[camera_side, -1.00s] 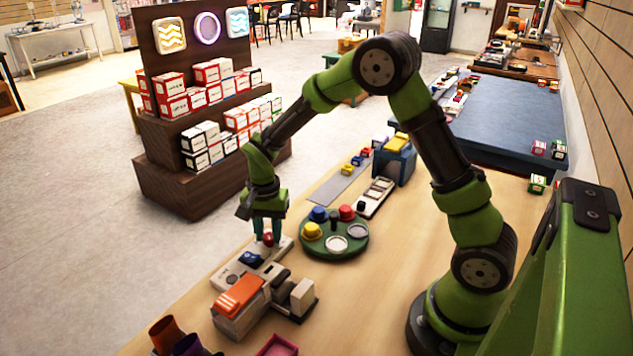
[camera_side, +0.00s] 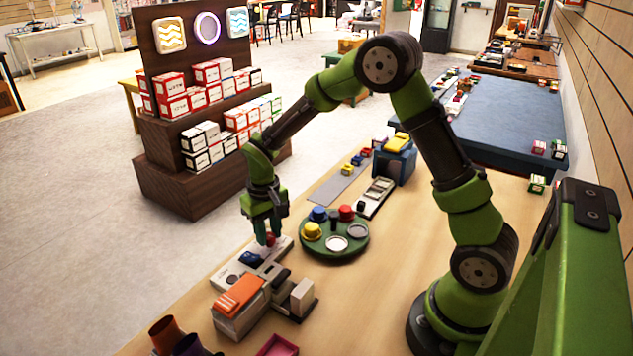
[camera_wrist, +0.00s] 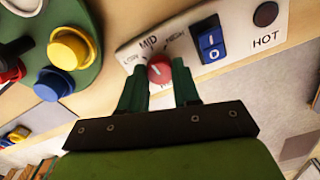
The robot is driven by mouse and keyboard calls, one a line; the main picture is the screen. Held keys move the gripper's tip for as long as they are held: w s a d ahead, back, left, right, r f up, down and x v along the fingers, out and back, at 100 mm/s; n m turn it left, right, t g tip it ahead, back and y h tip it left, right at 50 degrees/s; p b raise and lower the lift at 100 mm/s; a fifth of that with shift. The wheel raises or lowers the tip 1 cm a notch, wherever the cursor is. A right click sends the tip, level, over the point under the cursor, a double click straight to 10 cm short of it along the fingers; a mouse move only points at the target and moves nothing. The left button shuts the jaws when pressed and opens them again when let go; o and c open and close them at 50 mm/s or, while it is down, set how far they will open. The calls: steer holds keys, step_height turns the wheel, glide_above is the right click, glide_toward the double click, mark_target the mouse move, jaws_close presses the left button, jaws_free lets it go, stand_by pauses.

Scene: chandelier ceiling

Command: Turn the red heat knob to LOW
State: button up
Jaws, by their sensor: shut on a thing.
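The red heat knob (camera_wrist: 160,69) sits on a pale control panel (camera_wrist: 190,62). In the wrist view the labels around it read LOW on its left, MID above it, and a partly blurred one to its upper right. My gripper (camera_wrist: 159,76) is shut on the knob, one green finger on each side. The knob's pointer is too small to read. In the side view my gripper (camera_side: 266,238) points down at the panel (camera_side: 232,273), and the red knob (camera_side: 270,240) shows between the fingertips.
A blue rocker switch (camera_wrist: 211,42) and a dark round lamp (camera_wrist: 265,14) marked HOT share the panel. An orange-topped box (camera_side: 240,295) stands close in front. A green round tray (camera_side: 335,252) with coloured buttons is to the right.

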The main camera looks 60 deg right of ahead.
mark_target(269, 236)
steer(key=n, duration=0.4)
steer(key=shift+n, duration=1.8)
steer(key=o, duration=1.1)
steer(key=shift+c, duration=0.2)
steer(key=shift+r, duration=0.1)
step_height(269, 236, up, 17)
